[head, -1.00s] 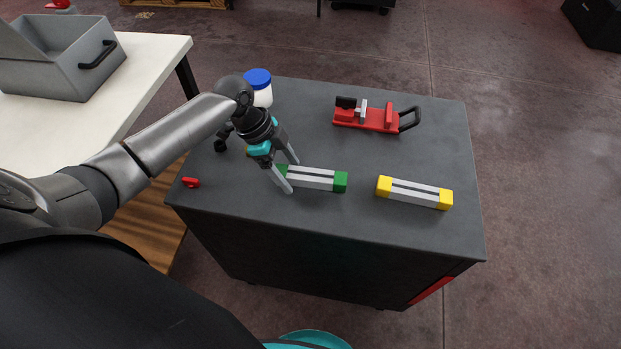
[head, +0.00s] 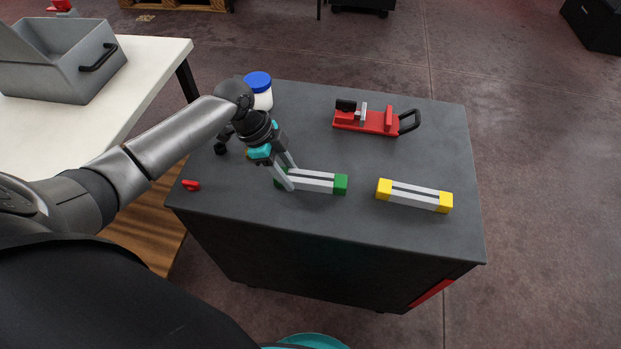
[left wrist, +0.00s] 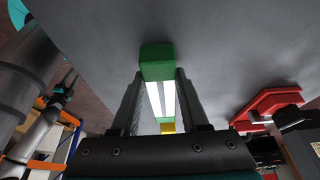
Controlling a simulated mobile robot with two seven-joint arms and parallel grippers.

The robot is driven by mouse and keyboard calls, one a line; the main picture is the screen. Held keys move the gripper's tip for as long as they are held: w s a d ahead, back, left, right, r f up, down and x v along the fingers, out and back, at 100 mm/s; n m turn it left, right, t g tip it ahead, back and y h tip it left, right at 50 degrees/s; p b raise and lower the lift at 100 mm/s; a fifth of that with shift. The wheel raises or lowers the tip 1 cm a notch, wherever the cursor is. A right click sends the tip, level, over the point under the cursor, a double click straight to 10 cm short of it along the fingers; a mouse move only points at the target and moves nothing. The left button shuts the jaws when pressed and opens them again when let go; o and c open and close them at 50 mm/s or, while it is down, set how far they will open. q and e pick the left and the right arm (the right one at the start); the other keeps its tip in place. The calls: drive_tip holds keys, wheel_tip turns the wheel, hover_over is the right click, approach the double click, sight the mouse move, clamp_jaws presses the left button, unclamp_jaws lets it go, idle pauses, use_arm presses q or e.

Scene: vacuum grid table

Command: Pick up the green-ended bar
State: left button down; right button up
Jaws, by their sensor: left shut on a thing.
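The green-ended bar (head: 318,181) lies on the dark grey table, light grey with a dark groove and a green block at each end. Its right green end shows clearly in the head view; its left end is partly hidden by my gripper. My left gripper (head: 289,178) is shut on the bar near its left end. In the left wrist view, the bar (left wrist: 158,62) runs between the two fingers of my left gripper (left wrist: 160,95). I cannot see clear space under the bar.
A yellow-ended bar (head: 414,195) lies to the right. A red fixture with a black handle (head: 375,120) stands at the back. A blue-lidded white jar (head: 260,92) is behind my left wrist. A small red piece (head: 191,185) lies near the left edge. The front right of the table is clear.

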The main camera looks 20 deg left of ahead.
use_arm(q)
drive_tip(key=shift+r, duration=0.1)
drive_tip(key=shift+r, duration=0.55)
wheel_tip(320, 180, up, 23)
drive_tip(key=p, duration=1.1)
drive_tip(key=shift+r, duration=0.15)
idle(1.5)
